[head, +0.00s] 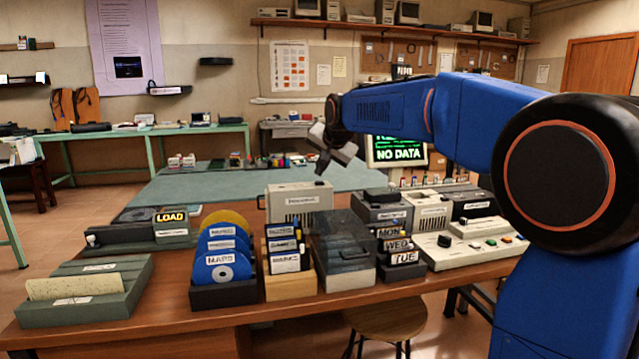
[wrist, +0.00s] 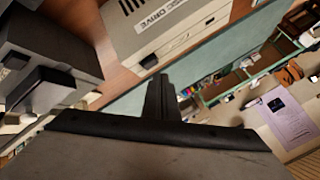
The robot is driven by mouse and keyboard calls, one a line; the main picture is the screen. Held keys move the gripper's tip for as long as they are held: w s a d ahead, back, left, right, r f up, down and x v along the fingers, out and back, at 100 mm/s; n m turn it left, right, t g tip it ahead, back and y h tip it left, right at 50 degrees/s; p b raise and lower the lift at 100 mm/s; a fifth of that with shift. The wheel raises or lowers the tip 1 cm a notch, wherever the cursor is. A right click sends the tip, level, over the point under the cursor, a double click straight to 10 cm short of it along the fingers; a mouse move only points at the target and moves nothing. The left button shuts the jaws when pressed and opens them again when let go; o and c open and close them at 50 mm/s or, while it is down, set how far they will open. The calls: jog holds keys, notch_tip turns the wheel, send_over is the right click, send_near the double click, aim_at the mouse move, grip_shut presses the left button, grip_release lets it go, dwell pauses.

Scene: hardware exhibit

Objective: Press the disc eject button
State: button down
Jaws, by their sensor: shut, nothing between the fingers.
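The disc drive (head: 300,203) is a beige box on the wooden table, behind the disc holders in the head view. In the wrist view the disc drive (wrist: 175,30) shows at the top, with a "DISC DRIVE" label and a slot line. A small dark button (wrist: 150,61) sits on its face; I take it for the eject button. The button cannot be made out in the head view. My gripper (head: 322,166) is shut and empty, in the air above the drive's right end. In the wrist view its fingertips (wrist: 162,82) appear just below the button, apparently without contact.
Blue and yellow discs (head: 222,258) stand in a dark holder in front of the drive. A smoky plastic case (head: 343,250) stands at its front right. Grey boxes (head: 382,210) stand to its right. A green table (head: 240,185) lies behind.

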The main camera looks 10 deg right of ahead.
jog(key=shift+f, duration=0.15)
jog(key=shift+f, duration=0.25)
jog(key=shift+f, duration=0.4)
dwell(0.9)
jog(key=shift+r, duration=0.8)
jog(key=shift+r, duration=0.1)
notch_tip(320, 180, up, 5)
jog(key=shift+f, duration=0.1)
dwell(0.4)
dwell(0.5)
